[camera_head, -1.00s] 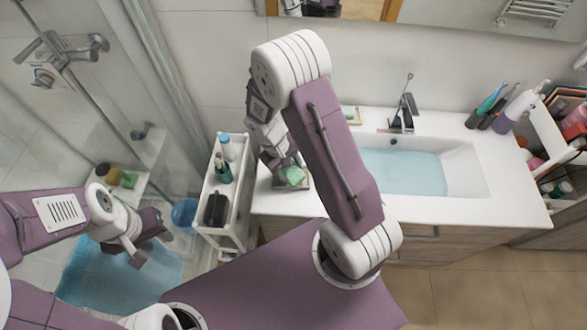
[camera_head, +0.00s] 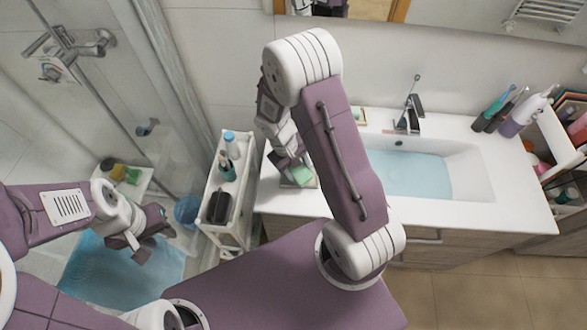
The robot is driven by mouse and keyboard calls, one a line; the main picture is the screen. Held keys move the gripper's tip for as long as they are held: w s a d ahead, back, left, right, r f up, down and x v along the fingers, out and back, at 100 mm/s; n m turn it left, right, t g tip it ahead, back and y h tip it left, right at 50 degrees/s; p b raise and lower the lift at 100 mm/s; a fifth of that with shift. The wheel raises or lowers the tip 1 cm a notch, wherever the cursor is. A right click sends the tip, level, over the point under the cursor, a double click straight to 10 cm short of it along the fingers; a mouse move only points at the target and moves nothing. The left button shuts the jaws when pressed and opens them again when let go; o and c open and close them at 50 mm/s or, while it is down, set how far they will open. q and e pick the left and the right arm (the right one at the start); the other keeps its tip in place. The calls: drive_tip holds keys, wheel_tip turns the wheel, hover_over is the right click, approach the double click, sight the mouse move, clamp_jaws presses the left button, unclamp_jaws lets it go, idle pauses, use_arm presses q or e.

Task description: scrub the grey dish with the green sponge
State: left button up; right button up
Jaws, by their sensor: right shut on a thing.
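The green sponge (camera_head: 303,173) is at the tip of my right gripper (camera_head: 293,167), which is shut on it. The sponge is low over the grey dish (camera_head: 291,184), which sits on the left end of the white counter. The sponge and gripper hide much of the dish, and whether they touch is hard to tell. My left gripper (camera_head: 153,245) is empty, with its fingers apart, above the blue mat at the left, far from the dish.
A white cart (camera_head: 203,213) with bottles and a dark pouch stands left of the counter. The water-filled basin (camera_head: 468,172) and faucet (camera_head: 407,118) lie right of my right arm. Brushes and bottles (camera_head: 521,114) stand at the counter's back right.

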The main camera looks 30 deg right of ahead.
drive_tip(key=shift+w+a, duration=0.25)
drive_tip(key=shift+a, duration=0.35)
drive_tip(key=shift+w+a, duration=0.4)
drive_tip(key=shift+a, duration=0.1)
drive_tip(key=shift+d+f, duration=0.1)
drive_tip(key=shift+d, duration=0.1)
drive_tip(key=shift+s+d, duration=0.2)
drive_tip(key=shift+s, duration=0.05)
drive_tip(key=shift+s+d, duration=0.15)
drive_tip(key=shift+s, duration=0.05)
drive_tip(key=shift+s+d, duration=0.15)
drive_tip(key=shift+d, duration=0.4)
drive_tip(key=shift+w+a, duration=0.2)
drive_tip(key=shift+a, duration=0.4)
drive_tip(key=shift+w+a, duration=0.45)
drive_tip(key=shift+a, duration=0.05)
drive_tip(key=shift+s+d+f, duration=0.1)
drive_tip(key=shift+s+d, duration=0.25)
drive_tip(key=shift+d, duration=0.05)
drive_tip(key=shift+s+d, duration=0.15)
